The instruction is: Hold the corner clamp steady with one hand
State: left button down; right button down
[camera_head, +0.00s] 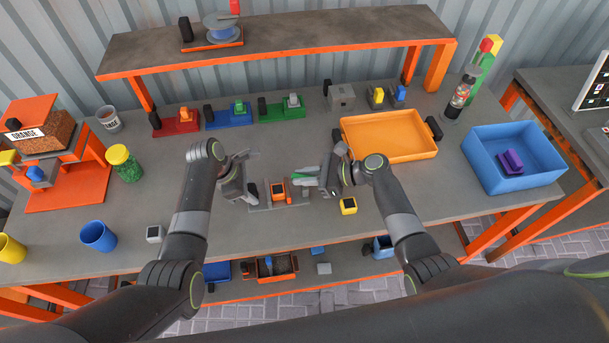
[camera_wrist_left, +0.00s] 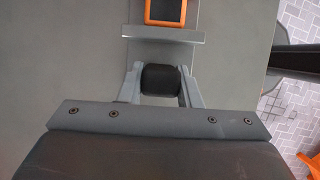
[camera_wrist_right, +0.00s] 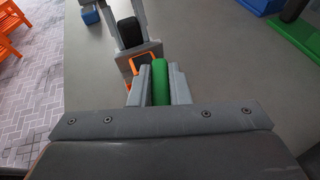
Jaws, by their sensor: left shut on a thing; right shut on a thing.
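The corner clamp (camera_head: 265,207) is a low grey fixture on the middle of the bench, with an orange block with a dark top (camera_head: 278,190) on it. The block also shows at the top of the left wrist view (camera_wrist_left: 166,10). My left gripper (camera_head: 250,193) is at the clamp's left end, its fingers shut on the clamp's black handle (camera_wrist_left: 160,78). My right gripper (camera_head: 322,180) is right of the clamp, shut on a green-handled tool (camera_wrist_right: 160,82). The tool's far end is hidden, so I cannot tell whether it touches the clamp.
A yellow block (camera_head: 348,206) lies close to my right gripper. An orange tray (camera_head: 390,152) and a blue bin (camera_head: 540,165) stand to the right. Red, blue and green fixtures (camera_head: 228,120) line the back. Cups and a grey block (camera_head: 155,233) are at left.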

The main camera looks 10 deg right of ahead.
jog(key=n+g, duration=0.4)
jog(key=g, duration=0.1)
jog(key=shift+w+n+y, duration=0.1)
jog(key=shift+n+y, duration=0.2)
jog(key=shift+y, duration=0.1)
jog(key=shift+d+f+n+g, duration=0.1)
jog(key=shift+n+g, duration=0.6)
jog(key=shift+g, duration=0.3)
jog(key=shift+n+g, duration=0.4)
jog(key=shift+g, duration=0.1)
jog(key=c, duration=1.4)
grip_release()
jog(key=shift+o, duration=0.2)
jog(key=v, duration=0.7)
jog(key=shift+d+r, duration=0.2)
jog(key=shift+r, duration=0.05)
